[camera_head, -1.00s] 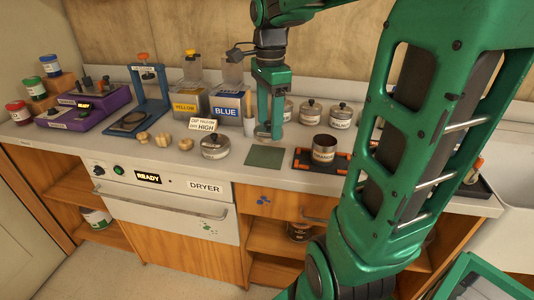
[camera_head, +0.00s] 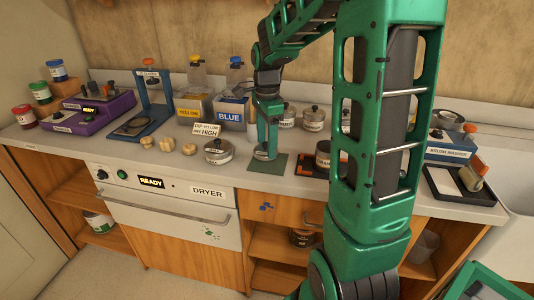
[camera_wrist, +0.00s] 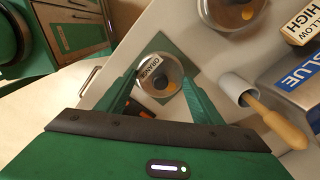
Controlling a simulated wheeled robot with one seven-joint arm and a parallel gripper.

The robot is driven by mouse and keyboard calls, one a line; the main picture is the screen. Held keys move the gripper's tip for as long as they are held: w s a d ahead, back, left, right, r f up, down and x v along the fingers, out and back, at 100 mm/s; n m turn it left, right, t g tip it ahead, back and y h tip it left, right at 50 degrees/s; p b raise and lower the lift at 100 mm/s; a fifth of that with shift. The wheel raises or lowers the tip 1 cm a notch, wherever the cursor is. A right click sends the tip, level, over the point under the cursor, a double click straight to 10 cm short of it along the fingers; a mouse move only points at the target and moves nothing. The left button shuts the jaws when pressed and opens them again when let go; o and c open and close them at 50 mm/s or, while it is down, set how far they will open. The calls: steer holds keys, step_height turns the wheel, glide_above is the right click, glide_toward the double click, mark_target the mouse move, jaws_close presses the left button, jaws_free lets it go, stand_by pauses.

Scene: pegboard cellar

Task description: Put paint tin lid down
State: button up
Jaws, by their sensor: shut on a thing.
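In the head view my gripper (camera_head: 265,154) points down at the mat (camera_head: 279,167), and the lid is hard to make out there. I cannot tell whether it touches the mat. The orange paint tin (camera_head: 322,154) stands right of the mat, partly hidden by my arm.
A lidded silver tin (camera_head: 218,152) stands just left of the mat. Yellow (camera_head: 192,108) and blue (camera_head: 228,114) containers stand behind. More lidded tins (camera_head: 313,118) are at the back right. A dark tray with orange clamps (camera_head: 306,164) borders the mat's right.

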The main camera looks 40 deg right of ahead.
mark_target(269, 161)
steer(key=shift+w+d+f, duration=0.1)
steer(key=shift+d+f, duration=0.35)
steer(key=shift+d, duration=0.2)
steer(key=shift+f, duration=2)
steer(key=o, duration=1)
steer(key=shift+f, duration=0.1)
